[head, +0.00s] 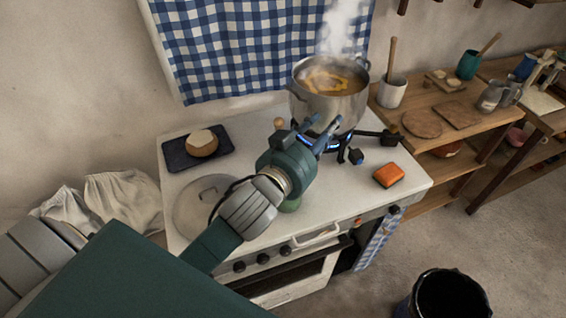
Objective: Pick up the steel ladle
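My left gripper (324,122) reaches over the white stove from the left. Its two blue fingers are spread apart with nothing visible between them, in front of the lower side of a steel pot (322,104). I cannot make out a steel ladle with certainty; my gripper and forearm cover part of the stove top. A small tan knob (279,122) shows just behind the gripper, and I cannot tell what it belongs to. My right gripper is not in view.
The pot steams over a blue flame on the stove (240,127). A dark board (175,157) with a round food item, a metal lid (190,207) and an orange sponge (388,175) lie on the stove. Shelves stand right; a black bucket (410,303) is on the floor.

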